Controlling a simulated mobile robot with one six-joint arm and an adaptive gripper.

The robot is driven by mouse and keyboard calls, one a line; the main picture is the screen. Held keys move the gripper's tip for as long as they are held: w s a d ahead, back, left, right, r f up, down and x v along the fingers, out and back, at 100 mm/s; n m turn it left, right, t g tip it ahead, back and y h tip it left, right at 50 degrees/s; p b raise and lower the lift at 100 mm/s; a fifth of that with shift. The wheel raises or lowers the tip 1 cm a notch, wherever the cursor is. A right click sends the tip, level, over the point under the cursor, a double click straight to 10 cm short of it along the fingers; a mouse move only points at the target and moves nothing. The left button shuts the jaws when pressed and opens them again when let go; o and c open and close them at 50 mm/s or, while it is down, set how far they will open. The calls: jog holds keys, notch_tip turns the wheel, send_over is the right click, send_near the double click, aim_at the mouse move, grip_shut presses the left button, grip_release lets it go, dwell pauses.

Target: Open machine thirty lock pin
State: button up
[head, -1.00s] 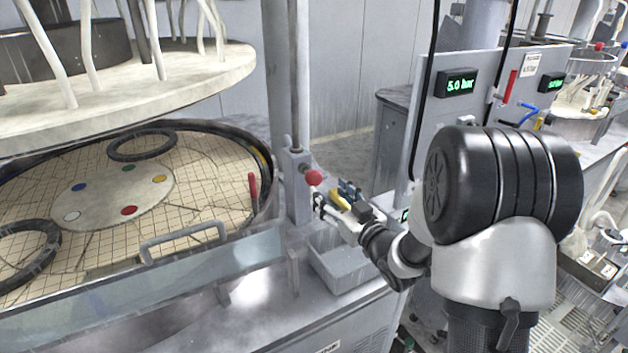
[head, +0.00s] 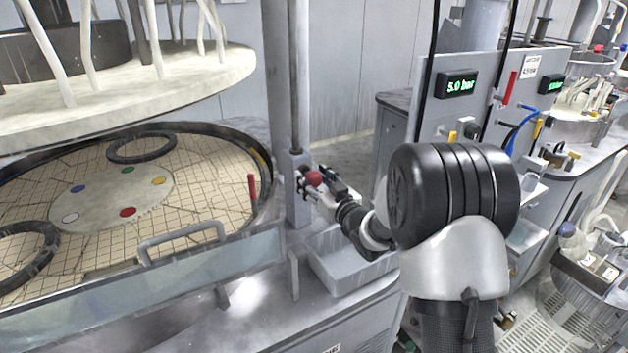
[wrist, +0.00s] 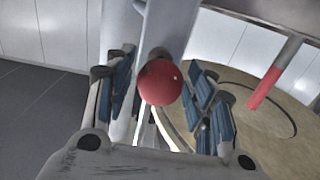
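The lock pin's red ball knob (head: 314,178) sticks out from the grey post bracket (head: 297,205) beside the polishing platen (head: 215,165). My gripper (head: 322,184) is at the knob. In the wrist view, the red knob (wrist: 160,83) lies between the two blue-padded fingers of my gripper (wrist: 164,100). The pin's shaft behind the knob is hidden.
A red upright handle (head: 253,190) stands on the platen rim just left of the post. A grey open bin (head: 345,262) sits below my gripper. A panel with a green 5.0 bar display (head: 457,84) stands at right. The raised upper plate (head: 130,95) hangs at upper left.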

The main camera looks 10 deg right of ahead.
grip_shut()
dwell(0.4)
